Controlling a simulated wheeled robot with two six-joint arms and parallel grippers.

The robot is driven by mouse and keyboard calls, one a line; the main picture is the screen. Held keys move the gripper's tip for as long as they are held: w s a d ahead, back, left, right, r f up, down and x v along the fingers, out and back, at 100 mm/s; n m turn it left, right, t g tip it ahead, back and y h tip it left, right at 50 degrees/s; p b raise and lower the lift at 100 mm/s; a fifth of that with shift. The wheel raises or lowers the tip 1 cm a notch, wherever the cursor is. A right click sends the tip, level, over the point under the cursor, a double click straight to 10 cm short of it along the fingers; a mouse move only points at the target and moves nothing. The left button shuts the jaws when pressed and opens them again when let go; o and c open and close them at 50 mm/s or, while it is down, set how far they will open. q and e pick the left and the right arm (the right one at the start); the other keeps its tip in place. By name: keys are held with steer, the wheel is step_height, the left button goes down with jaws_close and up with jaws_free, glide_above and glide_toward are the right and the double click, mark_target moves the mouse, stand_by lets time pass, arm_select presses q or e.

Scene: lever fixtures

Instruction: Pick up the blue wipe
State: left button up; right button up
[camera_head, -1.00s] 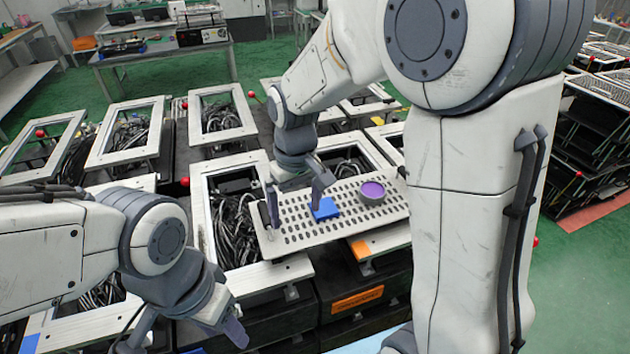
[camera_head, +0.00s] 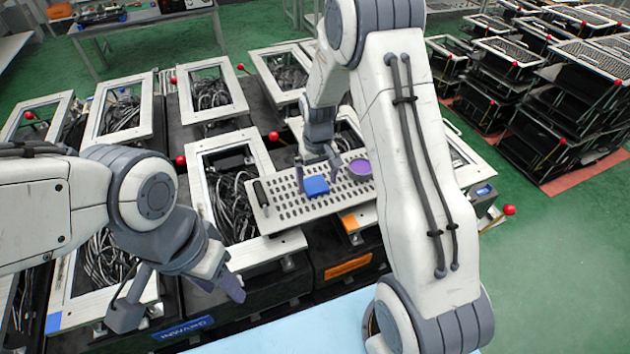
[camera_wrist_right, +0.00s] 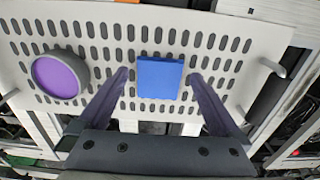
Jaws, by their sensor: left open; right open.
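The blue wipe (camera_head: 316,186) is a small flat square on a slotted light-coloured plate (camera_head: 285,210). In the right wrist view the wipe (camera_wrist_right: 160,77) lies between the two fingers of my right gripper (camera_wrist_right: 160,82). The fingers are open, with a gap on each side of the wipe. In the head view my right gripper (camera_head: 318,180) is at the wipe from above. My left gripper (camera_head: 180,300) is open and empty at the lower left, away from the wipe.
A grey round container with a purple top (camera_head: 361,168) stands on the plate beside the wipe, and it also shows in the right wrist view (camera_wrist_right: 56,76). White frames with cables (camera_head: 228,190) surround the plate. Red-knobbed levers (camera_head: 273,135) stick up nearby.

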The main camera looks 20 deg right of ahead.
steer(key=shift+f, duration=0.9)
arm_select(q)
steer(key=shift+r, duration=0.3)
arm_select(e)
steer(key=c, duration=1.2)
steer(key=shift+o, duration=0.2)
steer(key=shift+r, duration=0.15)
